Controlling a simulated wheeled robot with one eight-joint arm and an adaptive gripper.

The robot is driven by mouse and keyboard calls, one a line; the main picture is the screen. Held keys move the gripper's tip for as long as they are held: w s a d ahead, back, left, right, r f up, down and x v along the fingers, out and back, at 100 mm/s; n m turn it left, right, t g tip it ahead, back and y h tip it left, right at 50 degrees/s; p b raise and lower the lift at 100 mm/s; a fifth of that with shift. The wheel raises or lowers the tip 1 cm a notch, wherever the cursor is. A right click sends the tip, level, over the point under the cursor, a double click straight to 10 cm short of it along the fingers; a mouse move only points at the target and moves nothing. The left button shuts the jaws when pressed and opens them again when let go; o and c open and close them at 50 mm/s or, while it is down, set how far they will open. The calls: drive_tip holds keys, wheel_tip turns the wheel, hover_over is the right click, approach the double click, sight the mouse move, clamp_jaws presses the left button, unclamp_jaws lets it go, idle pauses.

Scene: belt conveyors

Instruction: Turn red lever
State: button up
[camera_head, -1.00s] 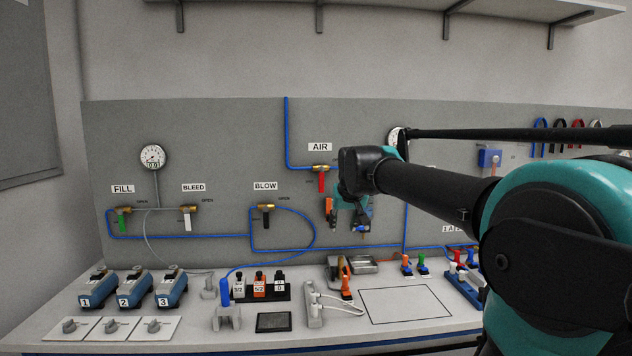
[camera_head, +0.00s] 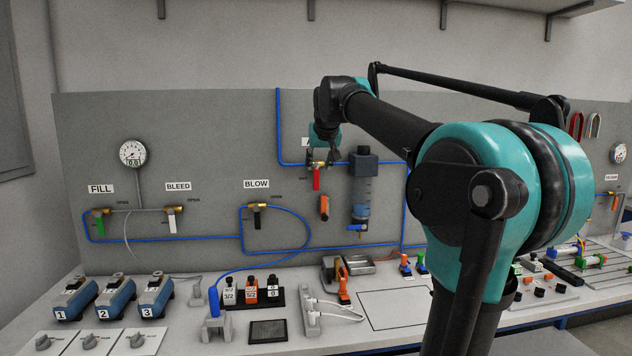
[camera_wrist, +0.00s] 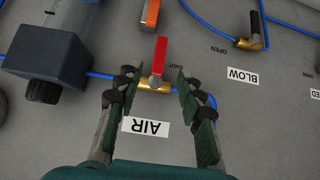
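The red lever (camera_head: 316,178) hangs straight down from a brass valve on the blue air line of the grey panel. In the wrist view the red lever (camera_wrist: 160,55) points away from my gripper, and its brass valve body (camera_wrist: 154,86) lies between the fingertips. My gripper (camera_wrist: 156,80) is open, with one finger on each side of the valve and a gap to both. In the head view my gripper (camera_head: 319,160) is above the lever, near the panel, and partly hides the AIR label. The AIR label (camera_wrist: 146,126) shows between the fingers.
A filter unit (camera_head: 364,190) with a dark block (camera_wrist: 45,60) stands close to the lever. An orange handle (camera_head: 324,207) is below it. The black BLOW lever (camera_head: 257,217) is to the left. A table with several devices runs below the panel.

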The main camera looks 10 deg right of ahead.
sight(316, 179)
drive_tip(key=x, duration=1)
drive_tip(key=shift+f, duration=0.1)
drive_tip(key=shift+c, duration=0.5)
clamp_jaws()
